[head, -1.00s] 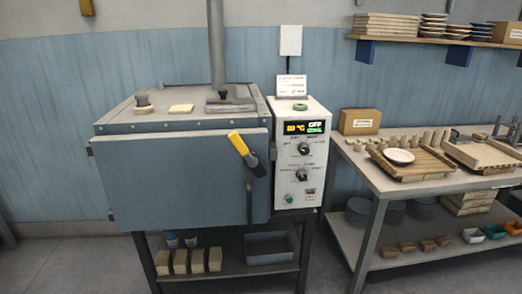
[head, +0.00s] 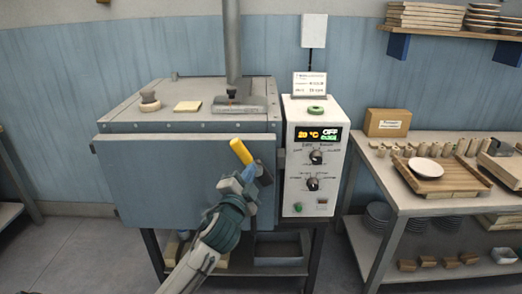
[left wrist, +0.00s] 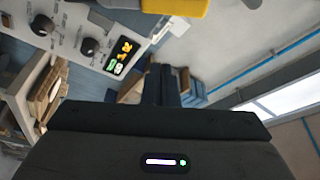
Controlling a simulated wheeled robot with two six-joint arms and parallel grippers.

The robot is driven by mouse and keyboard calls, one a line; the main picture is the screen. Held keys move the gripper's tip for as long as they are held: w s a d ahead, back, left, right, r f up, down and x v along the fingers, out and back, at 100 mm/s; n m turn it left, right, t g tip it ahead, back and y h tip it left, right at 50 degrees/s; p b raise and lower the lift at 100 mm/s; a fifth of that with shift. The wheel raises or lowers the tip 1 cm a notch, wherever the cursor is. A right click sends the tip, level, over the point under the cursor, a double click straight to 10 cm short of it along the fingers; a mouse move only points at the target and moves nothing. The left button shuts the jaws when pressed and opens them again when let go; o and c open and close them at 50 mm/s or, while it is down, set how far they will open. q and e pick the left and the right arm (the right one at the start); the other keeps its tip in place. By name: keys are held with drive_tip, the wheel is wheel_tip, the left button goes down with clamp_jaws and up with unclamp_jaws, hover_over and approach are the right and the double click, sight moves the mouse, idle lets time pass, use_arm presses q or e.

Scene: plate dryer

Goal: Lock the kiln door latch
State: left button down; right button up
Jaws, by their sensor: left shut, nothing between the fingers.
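The kiln door (head: 150,180) is a grey-blue panel that looks shut across the kiln front. Its latch has a yellow grip (head: 241,151) and a dark lower end (head: 264,175) near the door's right edge. The latch slants, with the grip up and to the left. My left gripper (head: 240,180) is shut and empty, just below the yellow grip; I cannot tell whether it touches the latch. In the left wrist view the yellow grip (left wrist: 178,6) crosses the top edge, beyond my dark fingers (left wrist: 161,85). My left arm hides the door's dark vertical handle. My right gripper is not in view.
The white control box (head: 311,190) stands right beside the latch, its display lit. A worktable (head: 385,200) with a wooden tray (head: 445,184) and small pots stands on the right. A grey bin (head: 278,250) sits under the kiln.

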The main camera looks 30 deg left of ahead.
sight(249, 154)
use_arm(q)
drive_tip(key=shift+s+r, duration=0.15)
drive_tip(key=shift+r, duration=0.25)
drive_tip(key=p+x, duration=0.4)
drive_tip(key=x, duration=0.6)
drive_tip(key=s+a+f, duration=0.1)
drive_tip(key=a+f, duration=0.1)
drive_tip(key=shift+s+a, duration=0.4)
